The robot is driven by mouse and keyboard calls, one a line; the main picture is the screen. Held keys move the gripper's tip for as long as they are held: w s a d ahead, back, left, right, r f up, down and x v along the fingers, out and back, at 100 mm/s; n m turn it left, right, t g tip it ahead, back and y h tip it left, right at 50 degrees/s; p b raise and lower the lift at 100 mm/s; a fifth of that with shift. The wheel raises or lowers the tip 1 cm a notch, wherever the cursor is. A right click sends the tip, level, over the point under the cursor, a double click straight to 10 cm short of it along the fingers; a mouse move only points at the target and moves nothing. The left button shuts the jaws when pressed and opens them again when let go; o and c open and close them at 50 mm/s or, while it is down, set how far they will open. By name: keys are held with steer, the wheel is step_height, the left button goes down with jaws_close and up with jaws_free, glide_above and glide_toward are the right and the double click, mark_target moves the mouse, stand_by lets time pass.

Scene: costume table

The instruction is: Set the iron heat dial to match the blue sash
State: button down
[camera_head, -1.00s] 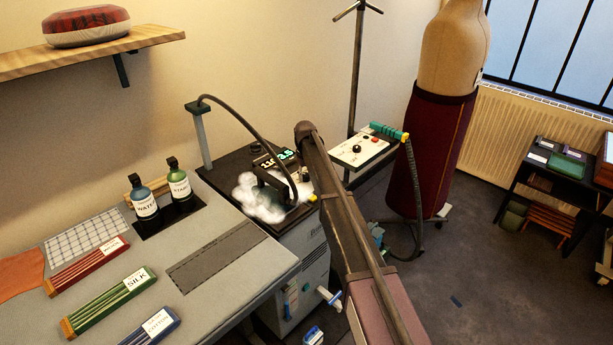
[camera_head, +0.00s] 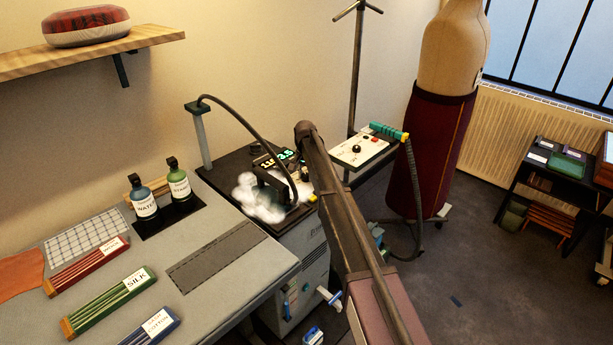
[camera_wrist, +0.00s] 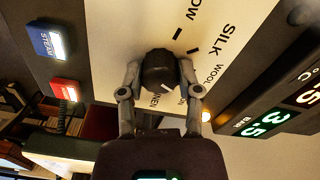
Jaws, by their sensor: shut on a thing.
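In the wrist view the heat dial (camera_wrist: 157,64) is a round black knob on a pale panel. My gripper (camera_wrist: 159,72) is shut on it, one finger on each side. The dial's white mark points down and right, towards the partly hidden labels ending in "ON" and "EN". SILK, WOOL and part of LOW are readable. In the head view my arm hides the dial and gripper. The blue sash (camera_head: 145,332), folded with a white tag reading COTTON, lies at the table's front edge, cut by the frame. The iron (camera_head: 272,188) sits in white steam.
A green SILK sash (camera_head: 110,300) and a red sash (camera_head: 85,268) lie on the grey table (camera_head: 215,325). Two bottles (camera_head: 144,203) stand behind them. Blue (camera_wrist: 48,40) and red (camera_wrist: 66,89) buttons sit left of the dial; a lit display (camera_wrist: 262,120) is at right.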

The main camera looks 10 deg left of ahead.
steer(key=shift+s+m, duration=0.2)
steer(key=shift+m, duration=1.1)
steer(key=shift+c, duration=1.5)
jaws_free()
steer(key=shift+w, duration=0.1)
